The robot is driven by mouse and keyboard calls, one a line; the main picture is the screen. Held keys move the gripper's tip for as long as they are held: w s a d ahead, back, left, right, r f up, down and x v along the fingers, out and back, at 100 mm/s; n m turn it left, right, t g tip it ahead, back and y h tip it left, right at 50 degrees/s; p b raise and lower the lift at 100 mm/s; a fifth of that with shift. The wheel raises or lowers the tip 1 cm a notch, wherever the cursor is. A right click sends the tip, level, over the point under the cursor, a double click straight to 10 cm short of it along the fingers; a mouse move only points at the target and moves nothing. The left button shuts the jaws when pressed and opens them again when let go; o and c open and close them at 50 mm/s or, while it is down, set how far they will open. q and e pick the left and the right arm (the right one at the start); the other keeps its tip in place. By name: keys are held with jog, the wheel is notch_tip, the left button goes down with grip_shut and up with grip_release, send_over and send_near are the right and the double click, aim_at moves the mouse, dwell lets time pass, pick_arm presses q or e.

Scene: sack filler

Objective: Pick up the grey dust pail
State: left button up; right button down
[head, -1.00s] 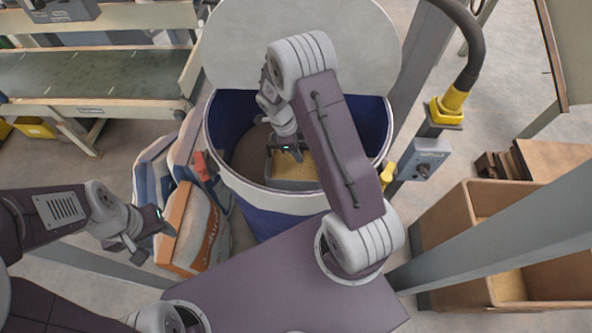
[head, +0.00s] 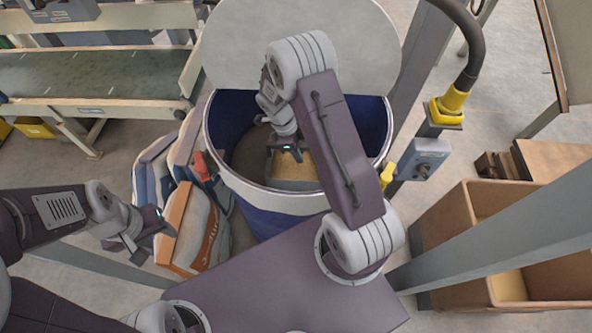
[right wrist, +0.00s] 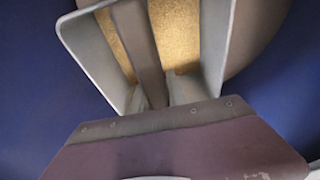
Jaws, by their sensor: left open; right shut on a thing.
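The grey dust pail (head: 292,184) stands inside a round blue bin (head: 262,222) and holds tan, grainy dust. Part of the pail is hidden behind my right arm in the head view. My left gripper (head: 150,238) is open and empty, left of the bin near the sacks.
The bin's pale round lid (head: 300,45) stands raised behind it. Printed sacks (head: 195,225) lean against the bin's left side. A grey post with a switch box (head: 422,160) and a cardboard box (head: 450,230) are on the right. A conveyor (head: 95,75) is at back left.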

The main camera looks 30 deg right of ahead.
notch_tip(320, 180, up, 11)
jog(key=shift+f+p, duration=0.2)
jog(key=shift+p, duration=0.3)
jog(key=shift+w, duration=0.2)
notch_tip(320, 180, up, 24)
jog(key=p, duration=2.5)
jog(key=s+a+r+b, duration=0.1)
jog(key=s+a+b, duration=0.1)
jog(key=s+a, duration=0.4)
jog(key=s, duration=0.4)
jog(key=shift+s+r+b, duration=0.25)
jog(key=shift+r+b, duration=0.1)
jog(key=shift+b, duration=0.05)
jog(key=shift+a, duration=0.1)
